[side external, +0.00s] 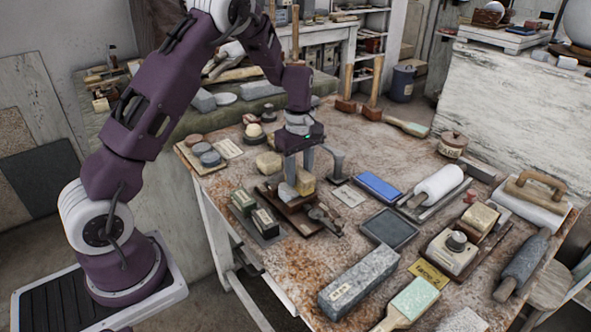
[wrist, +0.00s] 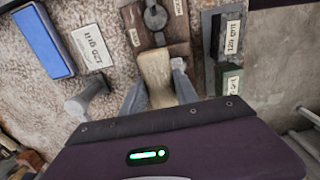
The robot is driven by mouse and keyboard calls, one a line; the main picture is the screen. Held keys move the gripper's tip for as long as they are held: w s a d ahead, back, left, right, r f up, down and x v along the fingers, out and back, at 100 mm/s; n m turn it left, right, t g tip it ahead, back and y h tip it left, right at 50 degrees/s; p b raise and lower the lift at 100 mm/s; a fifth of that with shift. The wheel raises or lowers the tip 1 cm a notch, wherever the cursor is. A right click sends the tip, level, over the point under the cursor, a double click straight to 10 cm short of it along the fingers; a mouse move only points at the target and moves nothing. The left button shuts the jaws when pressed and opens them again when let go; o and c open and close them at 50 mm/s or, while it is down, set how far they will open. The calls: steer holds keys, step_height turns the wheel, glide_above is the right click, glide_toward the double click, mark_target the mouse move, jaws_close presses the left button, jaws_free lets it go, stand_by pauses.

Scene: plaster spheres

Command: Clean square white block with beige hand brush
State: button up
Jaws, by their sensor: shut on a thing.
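My gripper (side external: 297,186) points down over the middle left of the table in the side view. It is shut on a beige, block-like thing, which looks like the beige hand brush (side external: 306,183). In the wrist view my gripper (wrist: 157,92) has one grey finger on each side of the beige brush (wrist: 155,72). The brush is at a brown wooden board (side external: 296,202); I cannot tell whether they touch. Its bristles are hidden.
A grey post (side external: 334,162) stands close beside my gripper. Dark grit blocks (side external: 265,222) lie in front, and a blue block (side external: 378,187) lies to the right. A long grey stone (side external: 358,282) is near the front edge. The table is crowded, with small bare patches.

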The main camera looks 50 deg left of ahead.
steer(key=shift+d, duration=1.15)
steer(key=shift+a, duration=2.25)
steer(key=shift+d, duration=0.1)
steer(key=shift+d+r, duration=0.7)
steer(key=shift+d, duration=0.35)
